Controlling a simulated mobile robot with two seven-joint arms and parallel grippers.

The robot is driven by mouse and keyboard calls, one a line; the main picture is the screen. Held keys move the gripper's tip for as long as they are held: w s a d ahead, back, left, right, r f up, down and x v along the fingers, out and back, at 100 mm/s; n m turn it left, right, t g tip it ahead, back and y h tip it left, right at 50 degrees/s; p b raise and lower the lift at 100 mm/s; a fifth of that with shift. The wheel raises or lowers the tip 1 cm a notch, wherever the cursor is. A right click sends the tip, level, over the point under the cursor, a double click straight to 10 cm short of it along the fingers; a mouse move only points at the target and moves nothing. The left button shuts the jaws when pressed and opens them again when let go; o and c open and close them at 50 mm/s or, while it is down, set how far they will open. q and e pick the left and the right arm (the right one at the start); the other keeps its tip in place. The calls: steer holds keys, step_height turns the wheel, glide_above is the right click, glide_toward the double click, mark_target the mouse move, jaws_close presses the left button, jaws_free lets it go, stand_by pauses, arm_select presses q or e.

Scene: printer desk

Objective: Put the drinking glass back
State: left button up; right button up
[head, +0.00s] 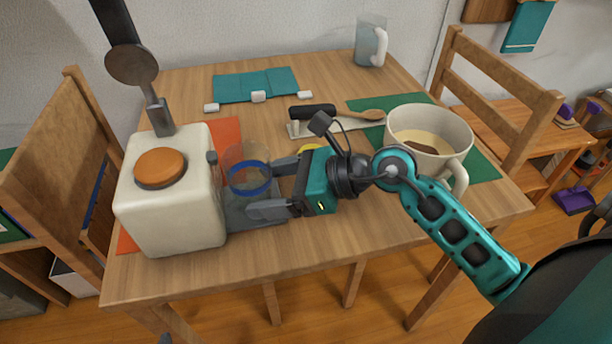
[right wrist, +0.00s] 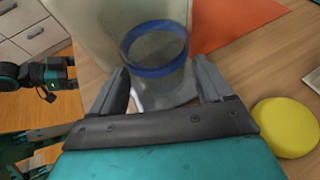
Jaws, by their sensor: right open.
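The drinking glass (head: 248,178) is clear with a blue band. It stands upright on a grey plate (head: 238,214) beside the white machine with an orange round top (head: 170,225). My right gripper (head: 260,188) reaches in from the right, open, its fingers at the glass's near side. In the right wrist view the glass (right wrist: 160,68) stands just beyond and between the open fingers (right wrist: 158,82); I cannot tell whether they touch it. My left gripper (right wrist: 66,73) seems to show small at the left of the right wrist view, away from the glass; its jaws are unclear.
A yellow disc (right wrist: 287,128) lies right of my right gripper. A large cream mug (head: 440,128) stands at the table's right, near my right arm. A frosted jug (head: 371,42) stands at the back. A teal folded mat (head: 255,83) lies behind. The front wood strip is clear.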

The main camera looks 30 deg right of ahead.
steer(key=v, duration=0.8)
steer(key=shift+s+d+r, duration=0.1)
steer(key=shift+s+d, duration=0.1)
steer(key=shift+d, duration=0.05)
